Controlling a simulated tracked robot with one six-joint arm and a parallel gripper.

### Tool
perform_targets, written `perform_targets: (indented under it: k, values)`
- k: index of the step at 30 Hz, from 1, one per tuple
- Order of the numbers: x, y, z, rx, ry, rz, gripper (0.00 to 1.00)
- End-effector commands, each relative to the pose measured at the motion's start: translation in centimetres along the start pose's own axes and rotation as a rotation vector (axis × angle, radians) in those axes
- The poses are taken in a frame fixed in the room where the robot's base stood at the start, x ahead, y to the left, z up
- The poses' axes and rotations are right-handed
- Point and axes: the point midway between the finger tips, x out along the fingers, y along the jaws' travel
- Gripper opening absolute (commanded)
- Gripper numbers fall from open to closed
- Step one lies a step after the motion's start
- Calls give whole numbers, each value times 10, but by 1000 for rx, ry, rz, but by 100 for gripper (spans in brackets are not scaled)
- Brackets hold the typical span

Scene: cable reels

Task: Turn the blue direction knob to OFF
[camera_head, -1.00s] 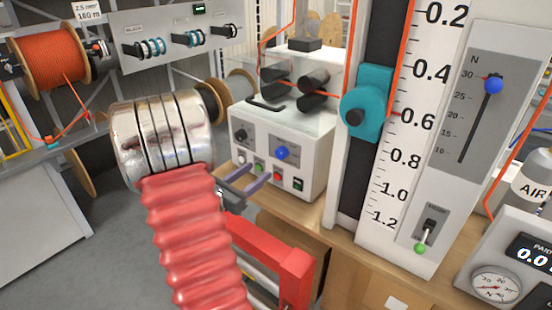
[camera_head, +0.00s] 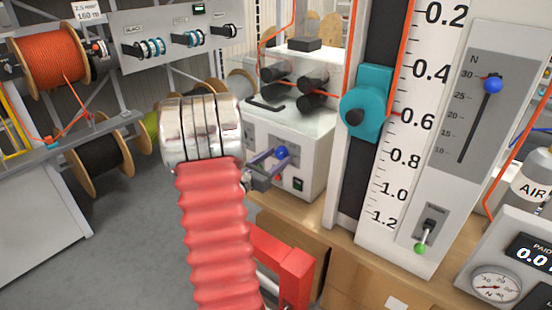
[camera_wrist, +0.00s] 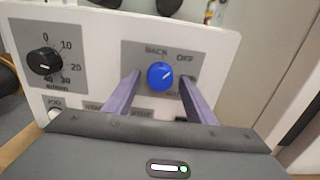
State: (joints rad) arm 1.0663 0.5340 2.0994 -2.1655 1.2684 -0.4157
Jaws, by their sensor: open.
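The blue direction knob (camera_head: 282,152) is on the front of a white control box (camera_head: 312,160). In the wrist view the blue knob (camera_wrist: 160,76) shows between the fingertips of my gripper (camera_wrist: 162,82), one finger on each side, with gaps visible. My gripper (camera_head: 272,160) is open, its tips close to the knob; I cannot tell if they touch it. The labels BACK and OFF are above the knob, OFF to the upper right. A small pale mark shows on the knob's face, pointing roughly to the upper right. A lower label is mostly hidden by the right finger.
A black dial (camera_wrist: 44,61) is left of the knob. Small buttons below are partly hidden by my gripper. A green switch (camera_head: 298,184) is at the box's lower right. The tall scale panel (camera_head: 400,150) with a teal slider (camera_head: 374,95) stands to the right.

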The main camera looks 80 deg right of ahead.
Motion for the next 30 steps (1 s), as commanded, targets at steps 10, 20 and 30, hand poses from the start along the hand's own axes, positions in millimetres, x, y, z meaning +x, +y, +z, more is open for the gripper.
perform_targets:
  k: [10, 20, 30]
  values:
    - [-1, 0, 0, 1, 0, 0, 35]
    - [-1, 0, 0, 1, 0, 0, 12]
    - [-1, 0, 0, 62, 0, 0, 9]
